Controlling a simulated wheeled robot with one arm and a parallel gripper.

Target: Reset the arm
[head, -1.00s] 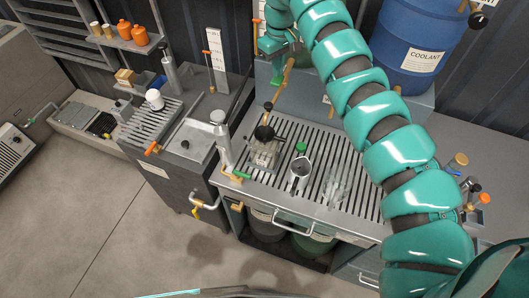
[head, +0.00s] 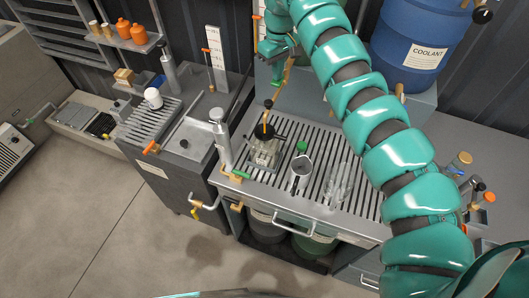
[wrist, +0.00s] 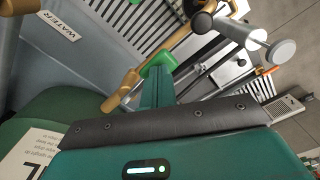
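My teal segmented arm (head: 355,95) arches over the bench from the lower right. Its end, my gripper (head: 277,50), is high at the back of the bench, beside a brass spout (head: 286,72). In the wrist view a teal finger (wrist: 155,92) overlaps a green tap handle (wrist: 157,66) on brass pipework. I cannot tell whether they touch. The second finger is not clearly visible, so the opening cannot be judged. No held object shows in the head view.
Below stand a clear container with a black funnel (head: 265,147), a green-capped cup (head: 300,172) and a clear vessel (head: 339,183) on the slatted bench. A blue coolant drum (head: 410,40) is behind my arm. Open floor (head: 130,240) lies at front left.

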